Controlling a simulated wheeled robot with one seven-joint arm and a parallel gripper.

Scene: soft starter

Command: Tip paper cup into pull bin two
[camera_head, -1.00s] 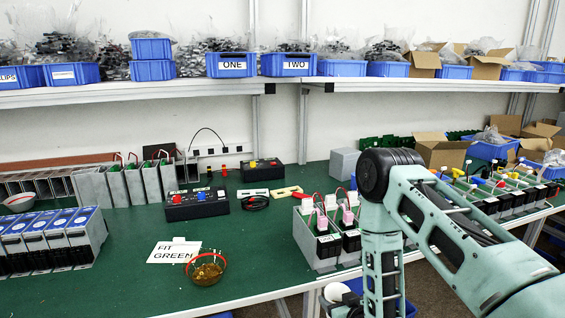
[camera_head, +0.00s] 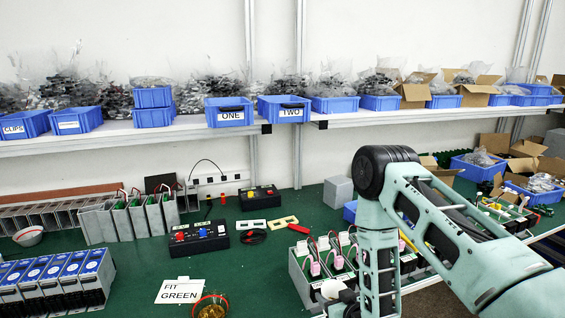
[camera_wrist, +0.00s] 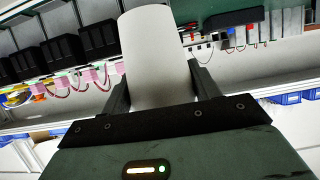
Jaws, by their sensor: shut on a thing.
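The white paper cup (camera_wrist: 155,50) is between the two dark fingers of my gripper (camera_wrist: 160,82) in the wrist view, and the gripper is shut on it. The cup's inside is not visible there. In the head view, a white piece of the cup (camera_head: 332,289) shows low beside my arm, and the gripper is mostly hidden. The blue bin labelled TWO (camera_head: 291,113) stands on the upper shelf, far above and apart from the cup. Its inside is mostly out of sight.
A blue bin labelled ONE (camera_head: 230,116) stands left of bin two. The shelf (camera_head: 190,131) holds several other blue bins. Below, the green bench (camera_head: 130,260) carries grey modules (camera_head: 300,270), a black control box (camera_head: 200,238), a FIT GREEN card (camera_head: 180,290) and a red-rimmed bowl (camera_head: 210,307).

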